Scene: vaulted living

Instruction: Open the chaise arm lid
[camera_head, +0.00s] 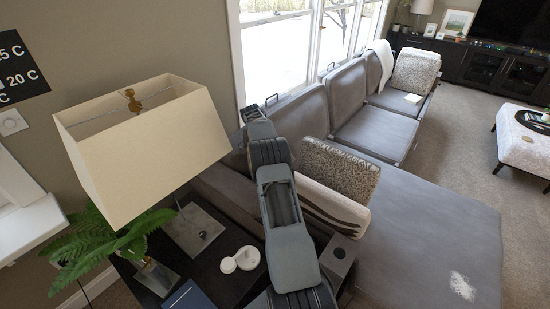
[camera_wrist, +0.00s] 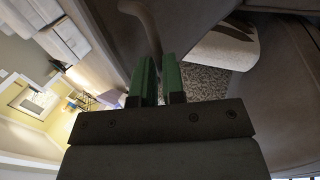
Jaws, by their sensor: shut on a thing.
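My gripper (camera_wrist: 159,66) has two green fingers close together in the wrist view. They are closed on a slim dark curved handle (camera_wrist: 148,26) that runs down between them from a brown-grey upholstered panel. In the head view my arm reaches across the near end of the grey sofa. My gripper (camera_head: 256,114) is at its far end, by the window-side sofa back, and its fingertips are not clear there. The near sofa arm (camera_head: 224,195) is partly hidden by my arm and the lamp. Whether its lid is raised cannot be told.
A lampshade (camera_head: 145,135) stands close left of my arm. Below it, a dark side table (camera_head: 235,285) holds a white round item (camera_head: 247,258) and a blue book (camera_head: 188,298). A patterned cushion (camera_head: 338,176) leans right of my arm.

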